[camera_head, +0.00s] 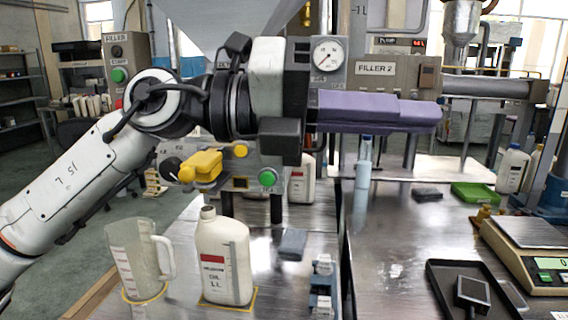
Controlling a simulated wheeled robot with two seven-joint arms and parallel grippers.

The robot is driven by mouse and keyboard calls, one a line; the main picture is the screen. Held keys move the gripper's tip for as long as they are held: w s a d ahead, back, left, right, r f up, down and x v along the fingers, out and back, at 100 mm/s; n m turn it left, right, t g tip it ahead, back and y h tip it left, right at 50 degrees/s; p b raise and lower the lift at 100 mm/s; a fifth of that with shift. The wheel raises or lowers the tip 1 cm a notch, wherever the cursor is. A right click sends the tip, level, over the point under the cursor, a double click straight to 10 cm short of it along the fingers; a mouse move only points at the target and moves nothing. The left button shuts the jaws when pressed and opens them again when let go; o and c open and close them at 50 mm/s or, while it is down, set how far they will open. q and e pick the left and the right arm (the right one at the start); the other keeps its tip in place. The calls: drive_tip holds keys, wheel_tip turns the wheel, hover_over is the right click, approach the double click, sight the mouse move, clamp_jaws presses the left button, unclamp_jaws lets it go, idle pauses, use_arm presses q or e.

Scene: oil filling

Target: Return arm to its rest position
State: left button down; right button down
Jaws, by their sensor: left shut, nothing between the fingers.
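My left arm (75,175) comes in from the left and is raised across the picture. Its gripper (432,117) points to the right, with long purple fingers closed together and nothing held. The gripper is above the bench, in front of the filler machine's panel. It hides part of the machine behind it. My right gripper does not show.
A white oil bottle (223,258) and a clear measuring jug (136,262) stand on yellow-outlined spots at the bench's left. A scale (528,240), a black tray (440,275) and a green tray (474,194) are on the right. The middle bench is mostly clear.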

use_arm(q)
drive_tip(key=w+a+f+n+t+h, duration=0.1)
drive_tip(key=w+a+n+t, duration=0.45)
drive_tip(key=n+t, duration=0.45)
drive_tip(key=w+a+f+n+t, duration=0.1)
drive_tip(key=w+a+n+t, duration=0.3)
drive_tip(key=a+n+t, duration=0.6)
drive_tip(key=w+a+f+n+y, duration=0.2)
drive_tip(key=a+f+n+y, duration=0.3)
drive_tip(key=f+n+y, duration=0.5)
drive_tip(key=w+a+f+n+y, duration=0.2)
drive_tip(key=a+f+n+y, duration=0.5)
drive_tip(key=f, duration=0.5)
drive_tip(key=s+a+f+n+g+y, duration=0.15)
drive_tip(key=s+f+g, duration=0.35)
drive_tip(key=f, duration=0.5)
drive_tip(key=s+a+f+n+g, duration=0.3)
drive_tip(key=s+f, duration=0.4)
drive_tip(key=f, duration=0.4)
drive_tip(key=s+a+f+g, duration=0.1)
drive_tip(key=s+f+g, duration=0.4)
drive_tip(key=s, duration=0.4)
drive_tip(key=s+a+f+g, duration=0.1)
drive_tip(key=s+f+g, duration=0.2)
drive_tip(key=s+f, duration=0.5)
drive_tip(key=w+d+f+t+h, duration=0.2)
drive_tip(key=d+f+t, duration=0.3)
drive_tip(key=f, duration=0.3)
drive_tip(key=shift+w+d, duration=0.4)
drive_tip(key=shift+d, duration=0.35)
